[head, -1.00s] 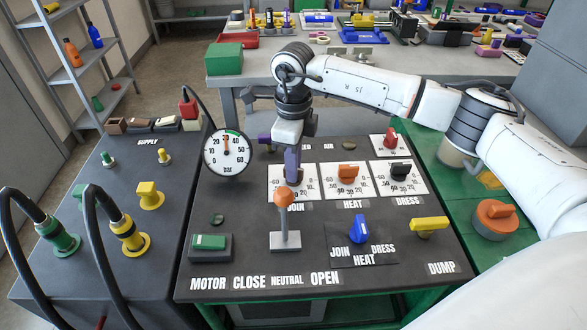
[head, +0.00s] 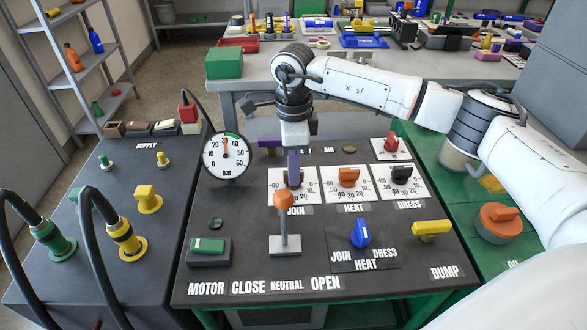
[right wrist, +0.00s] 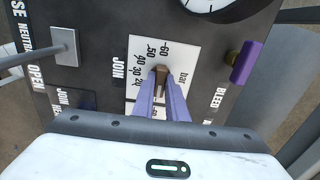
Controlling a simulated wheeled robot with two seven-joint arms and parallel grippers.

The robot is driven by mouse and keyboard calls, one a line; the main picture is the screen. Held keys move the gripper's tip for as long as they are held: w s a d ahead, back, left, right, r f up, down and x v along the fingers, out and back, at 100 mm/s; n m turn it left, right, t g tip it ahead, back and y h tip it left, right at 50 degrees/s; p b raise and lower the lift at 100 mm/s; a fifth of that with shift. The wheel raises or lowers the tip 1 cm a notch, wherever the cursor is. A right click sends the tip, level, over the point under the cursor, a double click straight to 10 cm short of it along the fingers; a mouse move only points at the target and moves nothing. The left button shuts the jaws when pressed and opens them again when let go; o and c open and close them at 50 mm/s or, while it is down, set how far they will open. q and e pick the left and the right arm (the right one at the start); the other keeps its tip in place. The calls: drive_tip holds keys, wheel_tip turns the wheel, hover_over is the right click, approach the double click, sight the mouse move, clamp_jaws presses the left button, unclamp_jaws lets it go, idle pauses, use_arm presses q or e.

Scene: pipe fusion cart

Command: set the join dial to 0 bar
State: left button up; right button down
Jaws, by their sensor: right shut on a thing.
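The join dial (head: 292,178) is a brown knob on a white scale plate (head: 306,187) above the word JOIN. My right gripper (head: 293,165) comes down on it from above, its purple fingers shut on the knob. In the right wrist view, the brown knob (right wrist: 160,76) sits between the tips of the two purple fingers (right wrist: 161,88). The fingers and knob hide part of the scale, so I cannot tell the exact setting. My left gripper is not in view.
The heat dial (head: 348,177) in orange and the black dress dial (head: 401,174) stand to the right. An orange-topped lever (head: 284,200) rises close in front of the join dial. A round bar gauge (head: 227,155) stands to the left. A purple knob (right wrist: 244,62) is nearby.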

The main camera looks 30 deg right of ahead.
drive_tip(key=shift+w+r, duration=0.1)
drive_tip(key=shift+r, duration=0.05)
drive_tip(key=c, duration=1.8)
unclamp_jaws()
drive_tip(key=shift+o, duration=0.2)
wheel_tip(320, 180, up, 10)
drive_tip(key=shift+r, duration=0.15)
